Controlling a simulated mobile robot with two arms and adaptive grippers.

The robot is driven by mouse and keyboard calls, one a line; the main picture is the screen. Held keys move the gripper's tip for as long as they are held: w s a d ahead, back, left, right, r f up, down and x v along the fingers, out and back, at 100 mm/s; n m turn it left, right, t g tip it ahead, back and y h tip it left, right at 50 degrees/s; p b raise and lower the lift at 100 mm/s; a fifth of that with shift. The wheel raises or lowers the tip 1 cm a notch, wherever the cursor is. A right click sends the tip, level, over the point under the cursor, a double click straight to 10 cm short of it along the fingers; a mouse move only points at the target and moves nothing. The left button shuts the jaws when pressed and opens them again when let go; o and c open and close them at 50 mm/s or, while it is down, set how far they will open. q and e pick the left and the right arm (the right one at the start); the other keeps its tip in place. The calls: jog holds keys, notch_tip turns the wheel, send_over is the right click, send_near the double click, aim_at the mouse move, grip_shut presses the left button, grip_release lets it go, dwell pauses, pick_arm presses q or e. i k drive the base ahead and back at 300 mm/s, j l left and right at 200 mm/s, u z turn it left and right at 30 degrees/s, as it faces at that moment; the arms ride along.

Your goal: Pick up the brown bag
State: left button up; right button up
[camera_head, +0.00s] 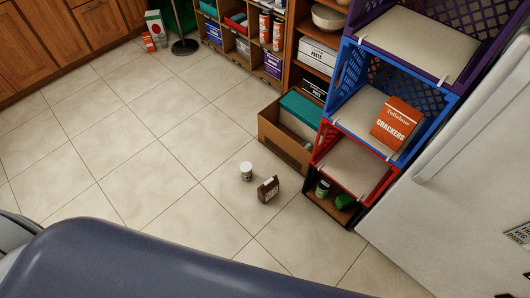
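The brown bag (268,189) is small and dark brown with a pale label. It stands on the tiled floor near the middle of the head view, a little in front of the crate stack. A white jar or can (246,171) stands just to its left, apart from it. Neither of my grippers shows in the head view.
A stack of crates, purple, blue (352,71) and red (322,139), stands at right with an orange crackers box (396,123). An open cardboard box (272,130) sits behind the bag. A white appliance (440,195) is at far right. The floor at left is clear.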

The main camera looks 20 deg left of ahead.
aim_at(270, 188)
jog(key=u, duration=0.4)
jog(key=j+z, duration=0.1)
jog(key=z, duration=0.65)
jog(key=i+j+z, duration=0.15)
jog(key=j+z, duration=0.25)
jog(key=j, duration=0.35)
jog(key=j+z, duration=0.4)
jog(key=j, duration=0.3)
jog(key=k+j+z, duration=0.1)
jog(key=j+z, duration=0.35)
jog(key=j, duration=0.3)
